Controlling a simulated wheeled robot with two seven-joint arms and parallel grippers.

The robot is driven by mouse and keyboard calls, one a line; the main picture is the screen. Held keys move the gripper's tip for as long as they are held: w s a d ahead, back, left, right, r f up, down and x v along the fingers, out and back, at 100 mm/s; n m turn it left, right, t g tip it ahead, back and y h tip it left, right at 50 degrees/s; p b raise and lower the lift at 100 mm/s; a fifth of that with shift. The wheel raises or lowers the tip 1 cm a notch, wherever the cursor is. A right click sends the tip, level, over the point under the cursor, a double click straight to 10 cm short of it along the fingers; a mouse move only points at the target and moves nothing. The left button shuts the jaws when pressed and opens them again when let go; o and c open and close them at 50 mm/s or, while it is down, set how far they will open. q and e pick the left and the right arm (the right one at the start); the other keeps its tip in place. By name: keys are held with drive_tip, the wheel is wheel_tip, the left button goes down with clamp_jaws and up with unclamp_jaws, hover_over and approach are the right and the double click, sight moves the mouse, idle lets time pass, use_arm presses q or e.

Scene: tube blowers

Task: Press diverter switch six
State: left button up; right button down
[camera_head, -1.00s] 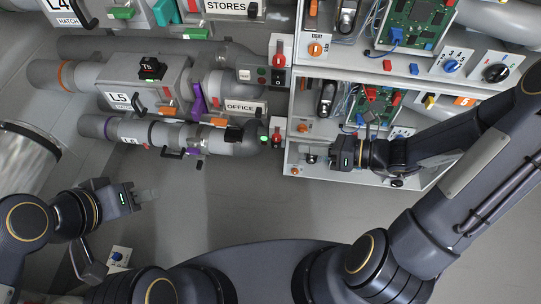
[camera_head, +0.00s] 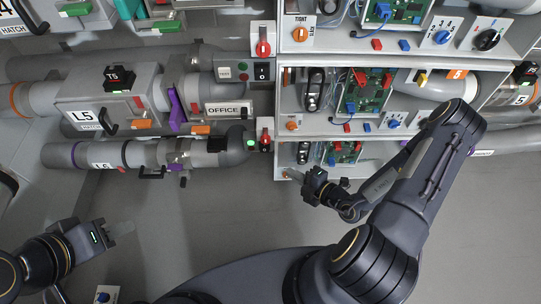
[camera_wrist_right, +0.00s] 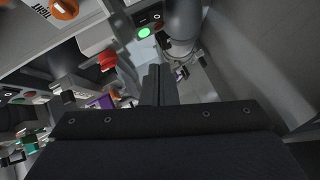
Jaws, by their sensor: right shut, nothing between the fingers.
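The lowest pipe, labelled L6 (camera_head: 101,165), runs left to right and ends in a dark elbow. A lit green light (camera_head: 250,143) is at the elbow's right end, next to a red lever (camera_head: 265,137). I cannot read which control is diverter switch six. My right gripper (camera_head: 289,174) is shut and empty, below and right of the red lever and apart from it. In the right wrist view, its fingers (camera_wrist_right: 158,78) point up toward a small dark box with the green light (camera_wrist_right: 144,32). My left gripper (camera_head: 121,228) hangs over the floor at lower left, far from the pipes.
Above is pipe L5 (camera_head: 85,115) with its OFFICE tag (camera_head: 228,109), a black rocker switch (camera_head: 262,72) and another red lever (camera_head: 263,45). Shelves with circuit boards (camera_head: 367,90) and knobs stand at right, above my right arm.

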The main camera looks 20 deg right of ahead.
drive_tip(key=b, duration=0.2)
approach(262, 151)
drive_tip(key=a, duration=0.4)
drive_tip(key=shift+w+d+f+b, duration=0.15)
drive_tip(key=shift+w+f+b, duration=0.15)
drive_tip(key=shift+w, duration=0.5)
drive_tip(key=shift+w+d+f+b, duration=0.2)
drive_tip(key=shift+w+b, duration=0.05)
drive_tip(key=shift+w, duration=0.6)
drive_tip(key=shift+w+d+f+b, duration=0.15)
drive_tip(key=shift+w+f+b, duration=0.15)
drive_tip(key=shift+w, duration=0.5)
